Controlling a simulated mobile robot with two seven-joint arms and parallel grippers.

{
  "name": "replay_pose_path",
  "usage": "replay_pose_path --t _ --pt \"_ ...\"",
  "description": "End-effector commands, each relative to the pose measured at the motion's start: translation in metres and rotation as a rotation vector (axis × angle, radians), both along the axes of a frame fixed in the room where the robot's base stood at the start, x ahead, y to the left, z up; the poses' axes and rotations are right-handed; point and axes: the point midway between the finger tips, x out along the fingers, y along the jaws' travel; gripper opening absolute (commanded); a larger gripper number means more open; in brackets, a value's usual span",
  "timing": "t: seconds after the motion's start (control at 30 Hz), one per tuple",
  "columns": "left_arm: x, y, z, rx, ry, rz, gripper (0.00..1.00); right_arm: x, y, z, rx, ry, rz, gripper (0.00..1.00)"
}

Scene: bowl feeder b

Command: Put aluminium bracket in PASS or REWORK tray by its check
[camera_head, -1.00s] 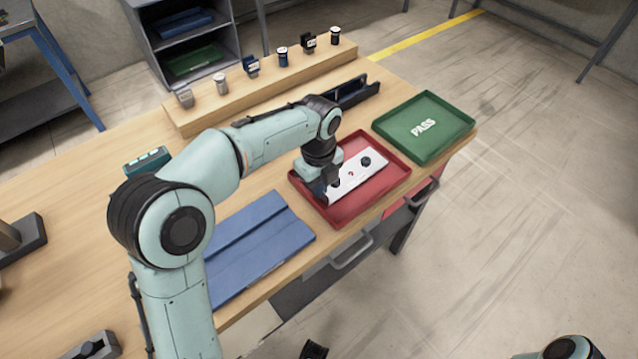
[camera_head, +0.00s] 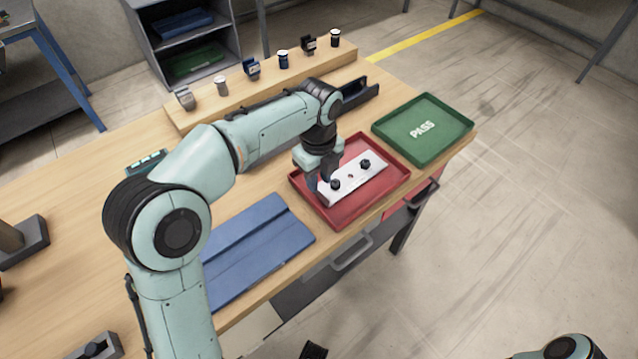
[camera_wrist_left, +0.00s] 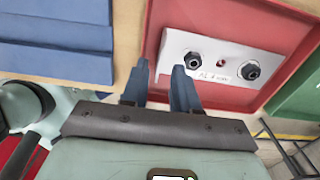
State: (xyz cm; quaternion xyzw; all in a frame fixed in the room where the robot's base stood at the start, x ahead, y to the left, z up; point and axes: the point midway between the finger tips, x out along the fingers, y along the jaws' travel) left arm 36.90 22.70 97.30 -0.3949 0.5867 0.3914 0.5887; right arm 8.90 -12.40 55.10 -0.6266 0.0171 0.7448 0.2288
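The aluminium bracket (camera_head: 352,178) is a flat light plate with two black knobs and a small red-marked hole between them. It lies in the red tray (camera_head: 342,222), tilted across its floor. In the left wrist view the bracket (camera_wrist_left: 222,58) shows small lettering that I cannot read surely. My left gripper (camera_head: 320,186) is at the bracket's left end, over the tray's left side. In the left wrist view its two blue fingers (camera_wrist_left: 161,72) are apart with a gap between them, and nothing is clearly held. The green PASS tray (camera_head: 408,150) is empty, to the right of the red tray.
A blue board (camera_head: 255,240) lies left of the red tray. A wooden ledge (camera_head: 265,95) with several small parts stands behind, with a black channel (camera_head: 355,97) in front of it. A teal box (camera_head: 147,161) sits left of my arm. A drawer handle juts out below the table edge.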

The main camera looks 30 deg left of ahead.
Motion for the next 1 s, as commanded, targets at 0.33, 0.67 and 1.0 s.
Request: replay_pose_path --t 0.33,0.67,1.0 --pt "0.001 0.0 0.073 0.0 -0.003 -0.001 0.29 0.006 0.0 0.019 0.0 -0.008 0.0 0.0" --pt "0.0 0.0 0.087 0.0 0.0 -0.002 0.29 0.007 0.0 0.022 0.0 -0.009 0.0 0.0" --pt "0.0 0.0 0.087 0.0 0.0 -0.001 0.29 0.007 0.0 0.022 0.0 -0.009 0.0 0.0"
